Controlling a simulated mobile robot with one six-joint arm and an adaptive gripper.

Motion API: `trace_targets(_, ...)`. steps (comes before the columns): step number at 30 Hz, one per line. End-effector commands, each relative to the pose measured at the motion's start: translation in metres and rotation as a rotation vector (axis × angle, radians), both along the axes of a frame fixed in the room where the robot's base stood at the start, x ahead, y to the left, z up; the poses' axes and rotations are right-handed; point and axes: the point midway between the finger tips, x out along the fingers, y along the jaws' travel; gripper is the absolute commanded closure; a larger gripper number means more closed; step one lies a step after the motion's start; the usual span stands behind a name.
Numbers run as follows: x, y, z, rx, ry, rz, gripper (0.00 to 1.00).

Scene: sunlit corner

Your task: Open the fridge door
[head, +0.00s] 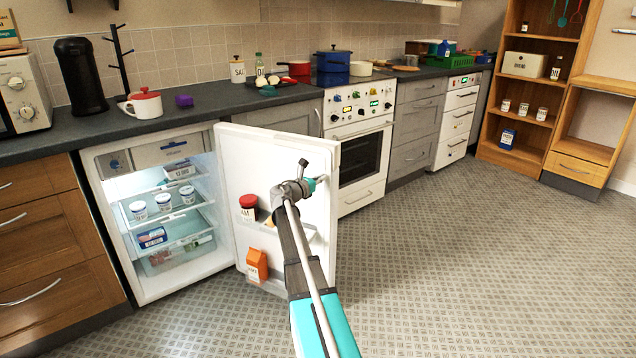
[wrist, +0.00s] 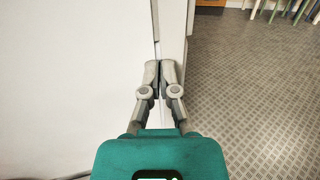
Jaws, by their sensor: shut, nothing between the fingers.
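The fridge (head: 165,205) is under the dark worktop at the left, its lit interior in view. Its white door (head: 273,160) stands wide open, swung out to the right, with its inner side facing the head camera. My gripper (head: 318,181) is in front of the door's inner side, near the free edge; my arm hides part of the door. In the wrist view my gripper (wrist: 160,70) is shut and empty, its fingertips by a white edge, with a white panel at the left. I cannot tell whether they touch it.
A red-lidded jar (head: 249,206) and an orange carton (head: 257,264) stand in the door shelves. Small tubs (head: 163,202) and packs sit inside the fridge. The oven (head: 358,160) is just behind the door. The patterned floor (head: 470,260) is clear at the right.

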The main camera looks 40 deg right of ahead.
Motion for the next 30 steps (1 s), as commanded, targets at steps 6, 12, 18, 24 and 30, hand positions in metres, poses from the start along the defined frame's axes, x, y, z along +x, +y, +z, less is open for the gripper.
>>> trace_targets(6, 0.005, 0.007, 0.000, 0.000, 0.000, 0.010, 1.00)
trace_targets(12, 0.007, 0.011, 0.000, 0.000, 0.000, 0.014, 1.00)
trace_targets(18, 0.004, 0.020, 0.000, 0.000, 0.000, 0.015, 1.00)
trace_targets(24, -0.004, 0.040, 0.000, 0.000, 0.000, 0.013, 1.00)
trace_targets(30, -0.018, 0.070, 0.000, 0.000, 0.001, 0.013, 1.00)
